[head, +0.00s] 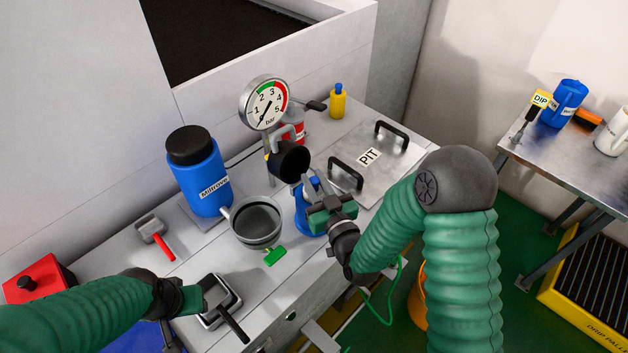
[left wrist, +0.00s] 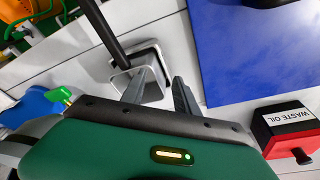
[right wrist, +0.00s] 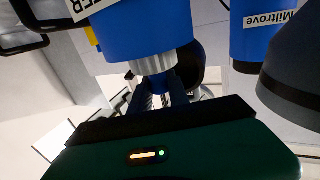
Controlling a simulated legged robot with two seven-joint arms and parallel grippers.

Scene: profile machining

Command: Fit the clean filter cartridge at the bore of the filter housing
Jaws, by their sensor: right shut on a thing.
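My right gripper (head: 318,192) is shut on a blue cylindrical piece (head: 307,212), which I take to be the filter cartridge. A black round cup-shaped part with a dark opening (head: 290,160), perhaps the filter housing, is just behind and left of the gripper, below the gauge. I cannot tell whether they touch. My left gripper (left wrist: 158,82) is open beside a square metal tray (left wrist: 150,65).
A plate labelled PIT (head: 390,155) with black handles lies to the right.

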